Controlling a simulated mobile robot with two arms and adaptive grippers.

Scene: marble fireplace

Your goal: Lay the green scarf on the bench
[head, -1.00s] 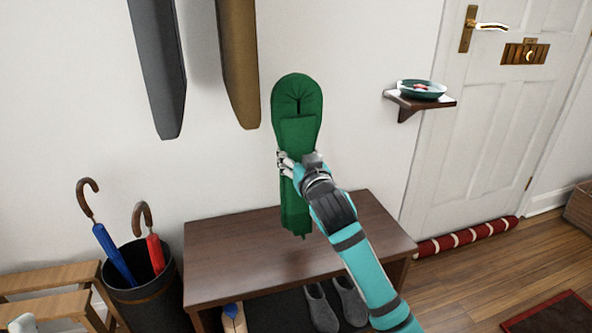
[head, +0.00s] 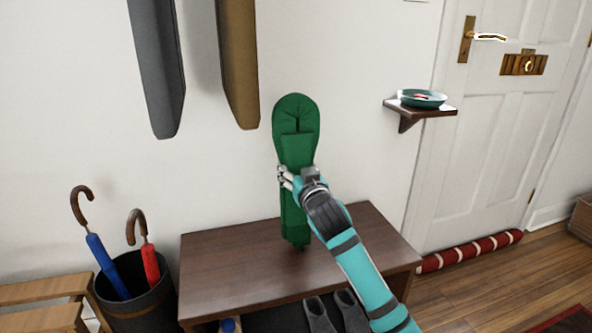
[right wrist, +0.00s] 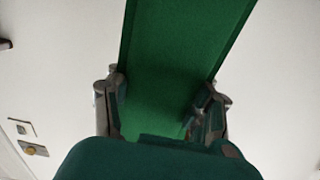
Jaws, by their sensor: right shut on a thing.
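The green scarf (head: 297,135) hangs upright in the head view, with a looped top end and its lower end in front of the bench top. My right gripper (head: 284,178) is shut on the scarf around its middle. In the right wrist view the scarf (right wrist: 182,60) runs between the two fingers of the right gripper (right wrist: 165,105). The brown wooden bench (head: 225,265) stands below; its top is bare. I cannot tell whether the scarf's lower end touches the bench. My left gripper is not in view.
A dark bin (head: 140,306) with a blue umbrella (head: 108,265) and a red umbrella (head: 150,264) stands left of the bench. Grey shoes (head: 320,314) are under it. Two coats (head: 158,70) (head: 238,65) hang above. A wall shelf (head: 420,110) with a teal dish (head: 423,98) is at right.

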